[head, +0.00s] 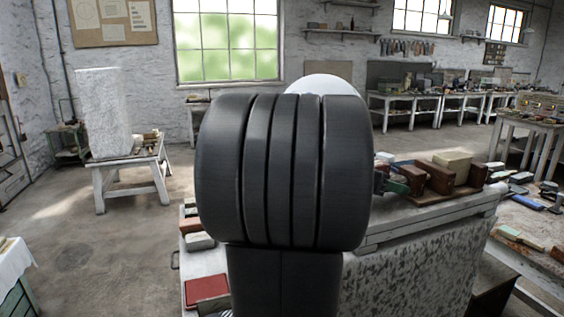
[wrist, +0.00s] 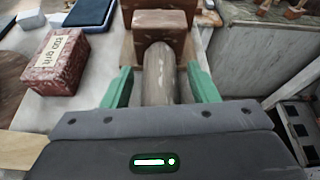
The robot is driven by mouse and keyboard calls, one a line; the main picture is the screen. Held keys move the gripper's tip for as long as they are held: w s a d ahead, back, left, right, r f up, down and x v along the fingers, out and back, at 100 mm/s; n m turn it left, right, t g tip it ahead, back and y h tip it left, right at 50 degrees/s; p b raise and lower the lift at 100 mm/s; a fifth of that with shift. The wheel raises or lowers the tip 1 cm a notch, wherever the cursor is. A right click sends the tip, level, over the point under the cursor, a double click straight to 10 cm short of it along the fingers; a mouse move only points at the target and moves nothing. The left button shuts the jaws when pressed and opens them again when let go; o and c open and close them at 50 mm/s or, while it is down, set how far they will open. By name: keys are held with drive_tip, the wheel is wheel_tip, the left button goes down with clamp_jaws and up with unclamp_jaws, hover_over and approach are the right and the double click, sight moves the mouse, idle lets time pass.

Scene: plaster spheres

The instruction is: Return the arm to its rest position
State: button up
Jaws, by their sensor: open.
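My gripper (wrist: 160,78) is open in the wrist view, its two green fingers spread apart. A grey-brown rounded cylinder (wrist: 159,80) shows between the fingers, with a gap on each side. Its far end meets or lies in front of a reddish-brown block (wrist: 160,22); I cannot tell whether they touch. In the head view my dark arm fills the middle, and a green finger (head: 397,187) shows just right of it, beside brown blocks on the bench. The arm hides most of the gripper and part of a white sphere (head: 326,83) behind it.
A red block with a label (wrist: 60,60) lies left of the fingers. The bench (head: 440,212) holds several blocks, and a red box (head: 206,290) lies at its near left. A white stone block (head: 102,112) stands on a stool at left. Open floor lies between.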

drive_tip(key=shift+r+n+g+h+p, duration=0.15)
drive_tip(key=shift+n+g+h+p, duration=0.25)
drive_tip(key=shift+n+g+p, duration=0.65)
drive_tip(key=n, duration=0.1)
drive_tip(key=n+g+h, duration=0.1)
drive_tip(key=n, duration=0.1)
drive_tip(key=shift+f+n, duration=0.2)
drive_tip(key=shift+n, duration=0.05)
drive_tip(key=shift+a+r, duration=0.2)
drive_tip(key=shift+a, duration=0.5)
drive_tip(key=shift+r, duration=0.1)
